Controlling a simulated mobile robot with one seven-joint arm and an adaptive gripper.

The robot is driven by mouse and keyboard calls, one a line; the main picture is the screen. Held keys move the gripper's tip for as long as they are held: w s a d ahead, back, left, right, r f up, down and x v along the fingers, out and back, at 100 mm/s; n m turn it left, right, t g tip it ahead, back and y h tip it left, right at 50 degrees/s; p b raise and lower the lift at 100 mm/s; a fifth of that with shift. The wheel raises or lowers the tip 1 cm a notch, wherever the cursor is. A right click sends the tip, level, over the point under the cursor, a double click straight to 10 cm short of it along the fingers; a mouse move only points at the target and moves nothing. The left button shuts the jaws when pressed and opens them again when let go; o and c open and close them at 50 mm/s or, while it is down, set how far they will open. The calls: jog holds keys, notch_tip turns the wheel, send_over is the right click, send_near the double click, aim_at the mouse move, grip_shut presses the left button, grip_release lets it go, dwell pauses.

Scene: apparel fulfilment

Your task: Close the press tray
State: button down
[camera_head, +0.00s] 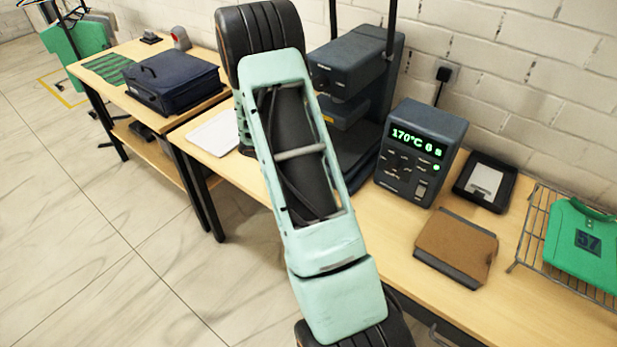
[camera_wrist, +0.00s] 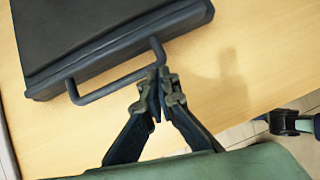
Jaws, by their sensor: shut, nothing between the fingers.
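The heat press (camera_head: 345,65) stands at the back of the table, dark grey, partly hidden behind my arm. Its dark tray (camera_head: 358,148) shows low between my arm and the control box. In the wrist view the tray (camera_wrist: 70,35) fills the upper left, with a dark U-shaped handle (camera_wrist: 115,88) on its front side. My gripper (camera_wrist: 164,80) is shut and empty, its fingertips at the right end of the handle. I cannot tell whether they touch it. My gripper is not visible in the head view.
The control box (camera_head: 420,150) reads 170°C beside the press. A brown pad (camera_head: 457,245), a black tray (camera_head: 486,181) and a wire rack with a green shirt (camera_head: 583,245) are to the right. A navy case (camera_head: 173,80) sits on the left table. Bare tabletop (camera_wrist: 235,60) lies right of the handle.

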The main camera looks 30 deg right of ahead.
jog(key=a+f+v, duration=0.1)
jog(key=v, duration=1.1)
jog(key=shift+s+a+r, duration=0.15)
jog(key=shift+a+r, duration=0.1)
